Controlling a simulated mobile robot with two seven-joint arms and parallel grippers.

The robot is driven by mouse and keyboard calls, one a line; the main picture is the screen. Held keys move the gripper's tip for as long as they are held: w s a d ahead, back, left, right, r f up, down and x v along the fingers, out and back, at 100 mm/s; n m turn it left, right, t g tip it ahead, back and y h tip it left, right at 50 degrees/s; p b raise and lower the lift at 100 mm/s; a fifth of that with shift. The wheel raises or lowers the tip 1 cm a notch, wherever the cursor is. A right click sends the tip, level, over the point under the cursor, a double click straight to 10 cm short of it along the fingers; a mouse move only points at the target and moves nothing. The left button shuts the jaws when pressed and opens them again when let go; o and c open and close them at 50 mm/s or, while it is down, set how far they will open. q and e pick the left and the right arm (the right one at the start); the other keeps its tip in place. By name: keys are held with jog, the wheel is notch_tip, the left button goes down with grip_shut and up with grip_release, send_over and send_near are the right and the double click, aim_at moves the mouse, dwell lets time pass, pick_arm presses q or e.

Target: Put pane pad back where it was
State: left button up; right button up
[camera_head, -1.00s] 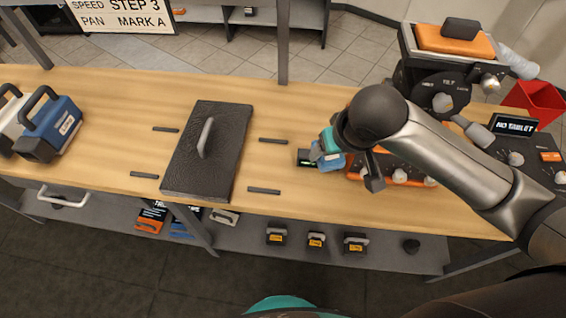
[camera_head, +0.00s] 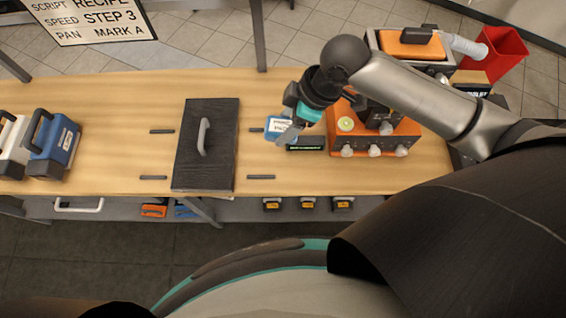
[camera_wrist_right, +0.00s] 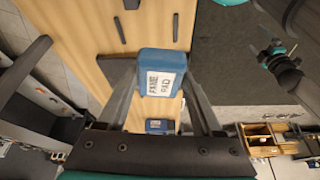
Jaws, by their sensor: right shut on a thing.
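The pane pad (camera_wrist_right: 161,72) is a small blue block with a white label reading "PANE PAD". My right gripper (camera_wrist_right: 160,95) is shut on it, one finger on each side. In the head view the pad (camera_head: 278,126) shows at the tip of my right gripper (camera_head: 286,130), right of the black board and beside the upper right dark strip. Its height over the table is hard to tell. The black board (camera_head: 188,165) with a grey handle lies on the wooden table between short dark strips. My left gripper (camera_wrist_right: 276,50) seems to show at the right wrist view's upper right, its jaws unclear.
A blue case (camera_head: 53,147) and a white case (camera_head: 12,140) stand at the left.

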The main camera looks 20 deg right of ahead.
jog(key=shift+f, duration=0.1)
jog(key=shift+f, duration=0.35)
jog(key=b, duration=0.3)
send_over(280, 167)
jog(key=d, duration=0.1)
jog(key=f, duration=1.8)
jog(key=shift+s+d, duration=0.1)
jog(key=shift+s, duration=0.2)
jog(key=shift+f, duration=0.4)
jog(key=o, duration=1.2)
jog(key=shift+f+b, duration=0.2)
jog(key=shift+b, duration=0.15)
jog(key=p+v, duration=0.2)
jog(key=v, duration=1.3)
